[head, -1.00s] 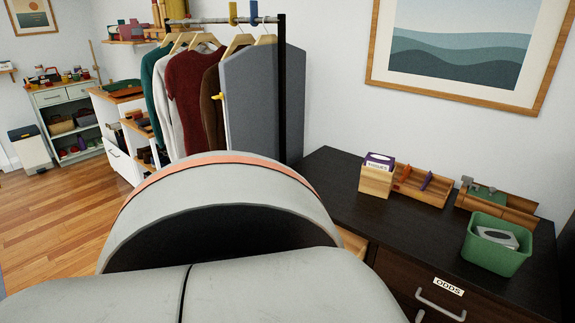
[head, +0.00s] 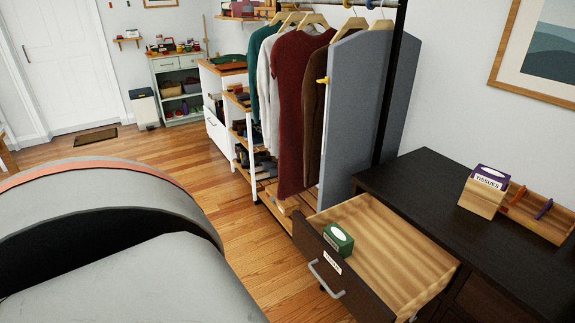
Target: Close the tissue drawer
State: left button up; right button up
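The drawer (head: 390,245) stands open at the left end of the dark desk, its light wood inside showing. Its dark front has a grey handle (head: 326,279) and a small white label (head: 332,263) too small to read surely. A green tissue box (head: 338,240) lies inside near the front, and the rest of the drawer floor looks bare. My arm fills the lower left of the head view, to the left of the drawer and apart from it in the picture. Neither gripper shows.
A clothes rack with a grey ironing board (head: 358,110) stands behind the drawer. Wooden floor (head: 240,255) left of the drawer is clear.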

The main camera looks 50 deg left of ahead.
aim_at(393, 271)
jog(key=u, duration=1.2)
jog(key=k+l, duration=0.2)
jog(key=l, duration=0.2)
jog(key=k+l+z, duration=0.1)
jog(key=l, duration=0.25)
jog(key=k+l, duration=0.3)
jog(key=l+z, duration=0.05)
jog(key=l, duration=0.05)
